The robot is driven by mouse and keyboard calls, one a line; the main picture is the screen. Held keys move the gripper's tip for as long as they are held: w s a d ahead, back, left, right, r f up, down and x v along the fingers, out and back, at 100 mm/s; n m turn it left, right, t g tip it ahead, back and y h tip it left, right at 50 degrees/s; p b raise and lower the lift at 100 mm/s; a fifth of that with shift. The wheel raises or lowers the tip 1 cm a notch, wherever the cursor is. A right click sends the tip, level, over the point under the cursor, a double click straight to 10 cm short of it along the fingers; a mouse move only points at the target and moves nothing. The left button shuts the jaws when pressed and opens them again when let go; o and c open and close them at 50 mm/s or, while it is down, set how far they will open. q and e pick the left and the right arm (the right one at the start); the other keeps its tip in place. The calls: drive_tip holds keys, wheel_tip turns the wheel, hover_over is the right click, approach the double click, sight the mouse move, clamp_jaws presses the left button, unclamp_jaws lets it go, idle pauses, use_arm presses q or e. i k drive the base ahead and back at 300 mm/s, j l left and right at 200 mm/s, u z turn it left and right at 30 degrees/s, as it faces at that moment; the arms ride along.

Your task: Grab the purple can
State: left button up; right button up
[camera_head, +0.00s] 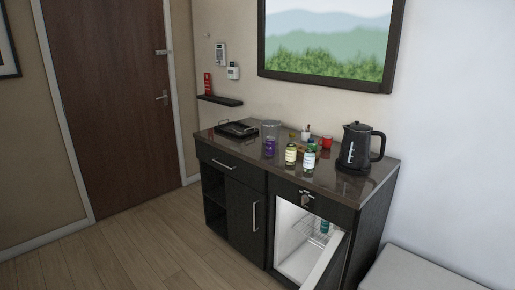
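A purple can (269,148) stands upright on the dark vanity top (232,148), near its front edge. It is left of a pale-labelled bottle or jar (291,154) and in front of a clear container (270,130). Neither of my grippers shows in the head view.
A second labelled bottle (309,159), a red cup (327,142), a black kettle (356,148) and a black tray (237,129) are on the top. The mini-fridge door (327,262) hangs open at the lower right. The wooden floor (140,258) at left is clear.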

sight(269, 143)
drive_tip(key=i+j, duration=0.25)
drive_tip(key=i+j+z, duration=0.1)
drive_tip(key=j, duration=0.3)
drive_tip(key=i+j, duration=0.55)
drive_tip(key=j, duration=0.2)
drive_tip(key=i+j, duration=0.1)
drive_tip(key=i, duration=0.3)
drive_tip(key=i+z, duration=0.15)
drive_tip(key=i, duration=0.3)
drive_tip(key=i+j, duration=0.2)
drive_tip(key=i, duration=0.2)
drive_tip(key=i+l, duration=0.3)
drive_tip(key=i, duration=0.15)
drive_tip(key=i+l+z, duration=0.1)
drive_tip(key=i+l, duration=0.15)
drive_tip(key=i, duration=0.2)
